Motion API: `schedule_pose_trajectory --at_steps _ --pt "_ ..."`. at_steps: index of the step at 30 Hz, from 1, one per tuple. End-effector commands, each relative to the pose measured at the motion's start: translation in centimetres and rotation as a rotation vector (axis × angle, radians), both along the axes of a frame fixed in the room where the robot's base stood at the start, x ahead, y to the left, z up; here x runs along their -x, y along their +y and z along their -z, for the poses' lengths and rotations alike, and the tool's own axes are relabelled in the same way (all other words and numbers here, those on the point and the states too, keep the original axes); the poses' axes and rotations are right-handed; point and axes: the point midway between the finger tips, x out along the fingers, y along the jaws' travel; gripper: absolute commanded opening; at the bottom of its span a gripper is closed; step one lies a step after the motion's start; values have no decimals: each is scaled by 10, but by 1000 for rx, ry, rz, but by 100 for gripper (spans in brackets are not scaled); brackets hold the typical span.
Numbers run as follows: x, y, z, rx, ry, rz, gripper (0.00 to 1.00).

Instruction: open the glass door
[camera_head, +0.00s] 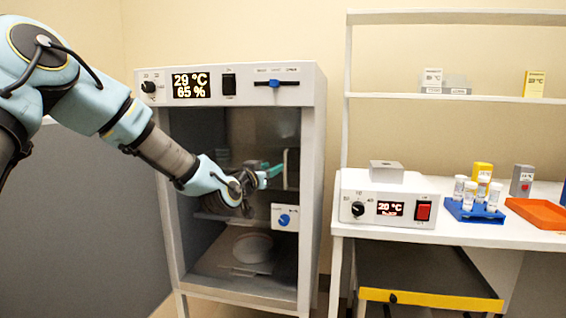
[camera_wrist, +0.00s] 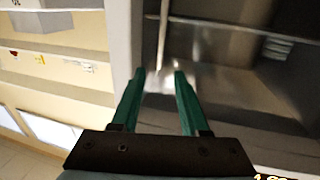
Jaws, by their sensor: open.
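The glass door (camera_head: 220,130) covers the front of the white cabinet and appears shut, with shelves showing through it. Its slim upright handle (camera_head: 287,168) is at the door's right side. My gripper (camera_head: 270,171) reaches in from the left, just left of the handle, with teal fingers. In the wrist view, my gripper (camera_wrist: 160,72) is open and empty. The pale handle bar (camera_wrist: 163,35) lines up with the gap between the fingertips, at or just beyond them. I cannot tell whether they touch it.
A small control box with a blue knob (camera_head: 285,217) sits below the handle. A white bench (camera_head: 450,235) on the right holds a device with a red switch (camera_head: 423,211), a blue tube rack (camera_head: 470,212) and an orange tray (camera_head: 540,212). A dark grey panel (camera_head: 80,220) stands left.

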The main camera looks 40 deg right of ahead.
Motion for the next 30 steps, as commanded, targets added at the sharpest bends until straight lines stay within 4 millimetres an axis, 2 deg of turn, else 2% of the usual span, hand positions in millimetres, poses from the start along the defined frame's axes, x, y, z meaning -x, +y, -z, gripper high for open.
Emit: schedule_pose_trajectory --at_steps 9,15,27,30 --pt "-21 -55 -1 -3 4 0 45" --pt "-30 -77 0 -3 2 0 45" --pt "-34 -84 1 -5 1 0 45" --pt "-34 -84 1 -5 1 0 36"
